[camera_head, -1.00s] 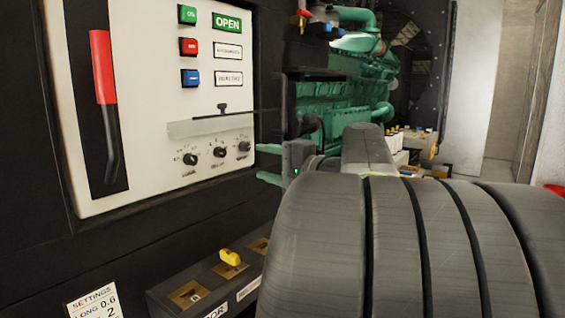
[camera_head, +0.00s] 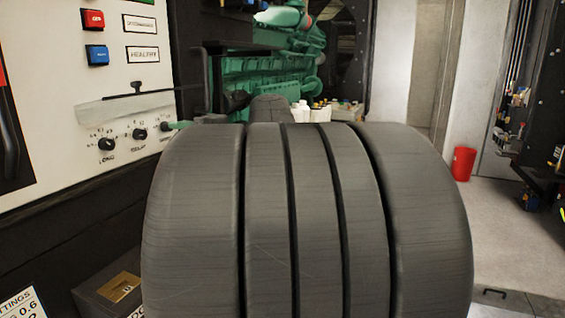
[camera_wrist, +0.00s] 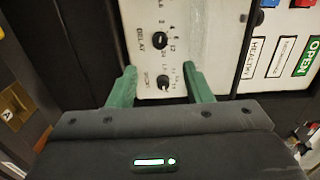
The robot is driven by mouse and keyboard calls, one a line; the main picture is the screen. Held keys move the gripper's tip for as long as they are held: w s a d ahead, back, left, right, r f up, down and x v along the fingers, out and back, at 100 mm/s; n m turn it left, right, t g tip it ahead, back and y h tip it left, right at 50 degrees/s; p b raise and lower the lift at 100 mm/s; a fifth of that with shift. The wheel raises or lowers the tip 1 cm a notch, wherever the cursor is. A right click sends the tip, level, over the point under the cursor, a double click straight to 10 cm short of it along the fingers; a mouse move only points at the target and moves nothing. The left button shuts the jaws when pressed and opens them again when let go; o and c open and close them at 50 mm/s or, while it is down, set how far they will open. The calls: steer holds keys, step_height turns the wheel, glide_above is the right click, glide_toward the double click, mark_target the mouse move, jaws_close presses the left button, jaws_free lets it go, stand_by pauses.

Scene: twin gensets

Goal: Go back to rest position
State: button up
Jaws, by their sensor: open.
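My gripper (camera_wrist: 160,88) shows in the wrist view with its two green fingers apart and nothing between them. The fingers point at the white control panel (camera_wrist: 222,45), near a black knob (camera_wrist: 164,84) that shows in the gap between them. Whether the fingertips touch the panel cannot be told. In the head view my grey arm fills the middle and hides most of the gripper; only a green fingertip shows beside the knobs. The white panel (camera_head: 60,130) there has several black knobs under a clear flap (camera_head: 137,104).
A green genset engine (camera_head: 265,85) stands behind my arm. A box with a brass plate (camera_head: 120,288) sits low at the left. A red bucket (camera_head: 463,163) stands on the floor at the right, where the concrete floor (camera_head: 500,225) is open.

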mark_target(144, 133)
steer(key=p+x, duration=0.1)
steer(key=x, duration=0.9)
steer(key=b+v, duration=0.2)
steer(key=v, duration=1.2)
steer(key=p+x, duration=0.2)
steer(key=x, duration=1.2)
steer(key=shift+a+r+p, duration=0.1)
steer(key=shift+a+p, duration=0.05)
steer(key=shift+p, duration=0.15)
steer(key=shift+w+r+p, duration=0.1)
steer(key=shift+r+p, duration=0.05)
steer(key=shift+p, duration=0.4)
steer(key=shift+m+p, duration=0.6)
steer(key=shift+p, duration=0.3)
steer(key=m+p, duration=0.2)
steer(key=p, duration=0.3)
steer(key=shift+m, duration=0.3)
steer(key=m+p, duration=0.1)
steer(key=p, duration=0.3)
steer(key=shift+m, duration=0.4)
